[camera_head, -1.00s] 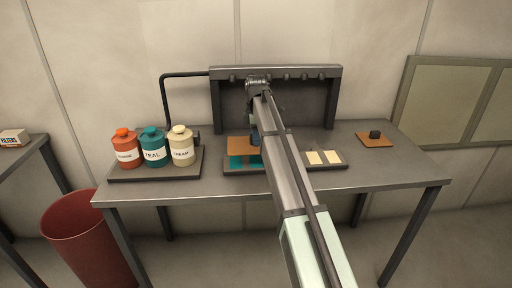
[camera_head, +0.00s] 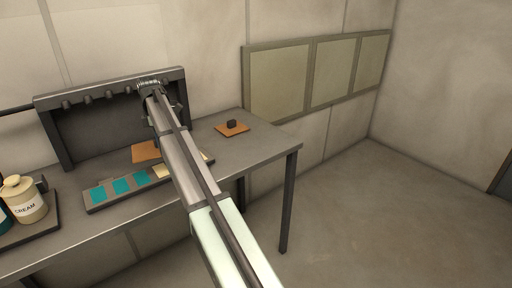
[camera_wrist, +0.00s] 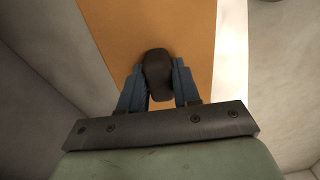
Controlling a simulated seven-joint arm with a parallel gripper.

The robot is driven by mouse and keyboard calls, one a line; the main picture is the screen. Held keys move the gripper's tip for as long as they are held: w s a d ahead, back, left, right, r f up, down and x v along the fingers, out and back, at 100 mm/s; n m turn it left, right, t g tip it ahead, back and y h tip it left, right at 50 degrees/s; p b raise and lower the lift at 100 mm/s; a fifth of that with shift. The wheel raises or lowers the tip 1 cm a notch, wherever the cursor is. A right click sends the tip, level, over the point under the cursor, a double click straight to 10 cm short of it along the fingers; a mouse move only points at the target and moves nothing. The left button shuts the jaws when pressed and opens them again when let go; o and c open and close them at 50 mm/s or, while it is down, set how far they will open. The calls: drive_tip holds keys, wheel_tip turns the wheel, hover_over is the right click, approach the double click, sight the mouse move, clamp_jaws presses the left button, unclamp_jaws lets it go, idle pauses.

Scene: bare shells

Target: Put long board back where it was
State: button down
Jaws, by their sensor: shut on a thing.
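An orange-brown board with a dark knob, the long board (camera_wrist: 112,28), fills the upper middle of the wrist view and runs out of its top edge. My gripper (camera_wrist: 158,76) is shut on the knob, with a blue finger on each side. In the head view the left part of the long board (camera_head: 146,151) shows behind the tray's right half. My arm hides the rest of it and the fingers. I cannot tell how high it is above the table.
A grey tray (camera_head: 106,204) has teal and cream patches. A smaller orange board with a dark knob (camera_head: 232,129) lies on the table's right end. A dark rack (camera_head: 100,128) stands at the back. A cream bottle (camera_head: 24,204) stands left. Bare table lies around the smaller board.

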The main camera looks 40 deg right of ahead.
drive_tip(key=s+d+f+n, duration=0.1)
drive_tip(key=s+d, duration=0.2)
drive_tip(key=d, duration=1.7)
drive_tip(key=s+d+f+n, duration=0.1)
drive_tip(key=s+d+n, duration=0.15)
drive_tip(key=d, duration=1.85)
drive_tip(key=shift+m, duration=0.45)
drive_tip(key=shift+s+a+f, duration=0.1)
drive_tip(key=shift+s+f, duration=0.05)
drive_tip(key=shift+f, duration=2.2)
drive_tip(key=shift+s+f, duration=0.15)
drive_tip(key=shift+f, duration=2.15)
drive_tip(key=shift+f, duration=0.15)
drive_tip(key=c, duration=0.8)
unclamp_jaws()
